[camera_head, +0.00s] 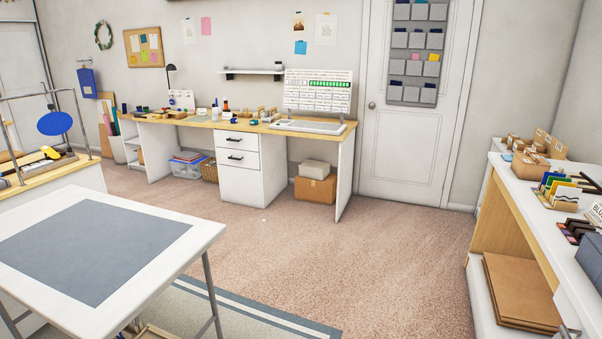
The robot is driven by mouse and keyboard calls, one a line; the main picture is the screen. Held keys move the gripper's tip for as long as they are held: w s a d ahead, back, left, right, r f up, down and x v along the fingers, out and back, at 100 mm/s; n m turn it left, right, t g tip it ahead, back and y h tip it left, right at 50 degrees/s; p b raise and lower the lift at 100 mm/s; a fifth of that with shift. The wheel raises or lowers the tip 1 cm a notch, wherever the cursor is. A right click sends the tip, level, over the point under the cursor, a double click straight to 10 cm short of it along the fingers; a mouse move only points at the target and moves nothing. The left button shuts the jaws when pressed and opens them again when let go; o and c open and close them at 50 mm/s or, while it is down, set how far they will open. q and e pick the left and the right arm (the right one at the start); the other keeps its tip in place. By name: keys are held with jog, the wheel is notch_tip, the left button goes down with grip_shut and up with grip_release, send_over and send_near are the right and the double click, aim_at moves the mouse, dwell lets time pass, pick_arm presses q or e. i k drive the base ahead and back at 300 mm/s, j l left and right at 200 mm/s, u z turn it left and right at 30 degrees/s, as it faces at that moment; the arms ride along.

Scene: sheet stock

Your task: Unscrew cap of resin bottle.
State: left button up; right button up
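Several small bottles and jars stand on the far desk (330,133) against the back wall. One is a small upright bottle (226,106), and a pale container (215,115) stands just left of it. They are too small and far off to tell which is the resin bottle or whether its cap is on. Neither of my grippers shows in this view.
A white table (178,272) with a grey mat (95,248) stands close at the front left. A white counter (530,210) with boxes runs along the right. The carpet (390,270) between them is open up to the desk.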

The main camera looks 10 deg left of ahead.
aim_at(214, 111)
jog(key=i+j, duration=0.15)
jog(key=i, duration=0.25)
jog(key=i+j+z, duration=0.1)
jog(key=i, duration=0.35)
jog(key=i+j, duration=0.2)
jog(key=i, duration=0.2)
jog(key=i+j+z, duration=0.1)
jog(key=i, duration=0.3)
jog(key=i+u, duration=0.1)
jog(key=i, duration=0.55)
jog(key=i+l+u, duration=0.1)
jog(key=i, duration=0.55)
jog(key=i+l+u, duration=0.1)
jog(key=i+l, duration=0.15)
jog(key=i, duration=0.4)
jog(key=i+j+u, duration=0.15)
jog(key=i+u, duration=1.2)
jog(key=i+j+z, duration=0.1)
jog(key=i, duration=0.3)
jog(key=i+j+z, duration=0.1)
jog(key=i, duration=0.25)
jog(key=i+j+z, duration=0.1)
jog(key=i+j, duration=0.15)
jog(key=i+j+z, duration=0.15)
jog(key=i+z, duration=0.25)
jog(key=i+j+z, duration=0.15)
jog(key=z, duration=0.25)
jog(key=i+j+z, duration=0.2)
jog(key=j+z, duration=0.15)
